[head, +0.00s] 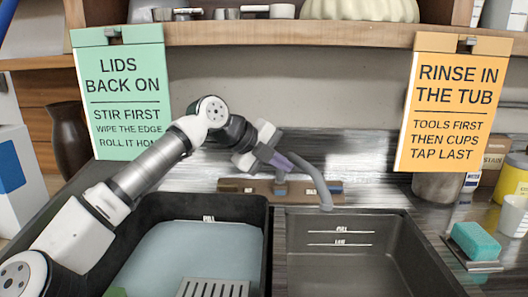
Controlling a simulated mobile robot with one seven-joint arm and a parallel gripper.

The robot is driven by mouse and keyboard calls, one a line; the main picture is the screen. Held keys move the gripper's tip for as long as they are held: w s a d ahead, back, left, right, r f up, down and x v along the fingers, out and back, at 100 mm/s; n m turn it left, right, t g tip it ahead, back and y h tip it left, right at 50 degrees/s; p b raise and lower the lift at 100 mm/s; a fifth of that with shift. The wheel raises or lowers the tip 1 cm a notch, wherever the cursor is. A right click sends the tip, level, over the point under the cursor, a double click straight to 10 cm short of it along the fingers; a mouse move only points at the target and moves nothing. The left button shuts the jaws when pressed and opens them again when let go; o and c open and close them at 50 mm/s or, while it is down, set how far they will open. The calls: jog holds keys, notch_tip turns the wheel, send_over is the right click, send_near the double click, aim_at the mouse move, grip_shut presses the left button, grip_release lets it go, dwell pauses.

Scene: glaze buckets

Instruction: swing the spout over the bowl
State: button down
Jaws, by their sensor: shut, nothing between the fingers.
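The tap's grey spout (313,178) curves right and down from a brown base plate (237,187) behind the sink. Its tip sits at the back edge of the right bowl (345,268), which looks empty and has marked lines on its back wall. The left bowl (190,207) holds pale blue water. My gripper (284,162) is shut with nothing in it, beside the upper left part of the spout. I cannot tell whether it touches the spout. It hides part of the tap's top.
A slotted grey piece (212,288) lies at the front of the left bowl. A teal sponge (476,241) and a white cup (513,215) stand on the right counter. Two signs, green (122,92) and orange (455,102), hang from the shelf (290,33) above.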

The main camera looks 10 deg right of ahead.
aim_at(304, 165)
jog(key=shift+w+d+f, duration=0.15)
jog(key=shift+w+d, duration=0.05)
jog(key=shift+d, duration=0.45)
jog(key=shift+w+d+f, duration=0.1)
jog(key=shift+w+d, duration=0.05)
jog(key=shift+d, duration=0.5)
jog(key=shift+d, duration=0.1)
jog(key=shift+d, duration=0.85)
jog(key=shift+a+r+p, duration=0.1)
jog(key=shift+a+p, duration=0.05)
jog(key=shift+p, duration=0.15)
